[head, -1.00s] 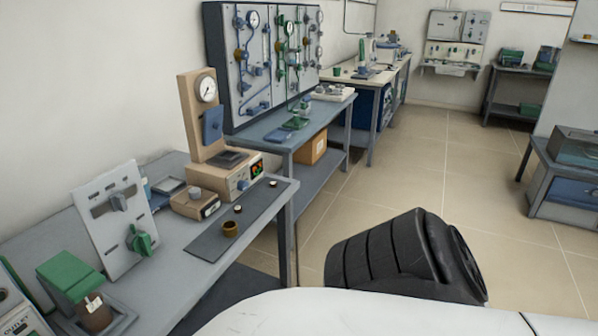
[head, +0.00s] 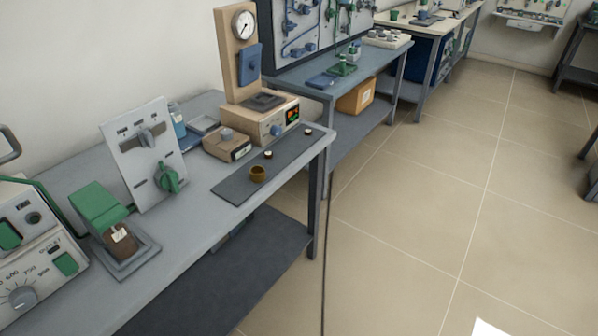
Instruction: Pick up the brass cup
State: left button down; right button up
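The brass cup (head: 258,174) is a small brown-gold open cup. It stands upright on a dark grey mat (head: 232,190) near the front edge of the grey bench, in the middle left of the head view. Two small dark pieces with light tops stand on the same mat behind it, one (head: 268,154) close to the cup and one (head: 308,132) near the mat's far end. Neither of my grippers shows in the head view, and nothing touches the cup.
Behind the mat stand a beige box (head: 226,146) and a beige instrument with a dial (head: 243,24). A white panel with a green knob (head: 142,152) and a green-topped device (head: 98,206) stand left of the cup. The tiled floor (head: 420,190) right of the bench is clear.

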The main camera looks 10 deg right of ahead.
aim_at(257, 173)
jog(key=z, duration=1.5)
jog(key=i, duration=1.3)
jog(key=u, duration=2.95)
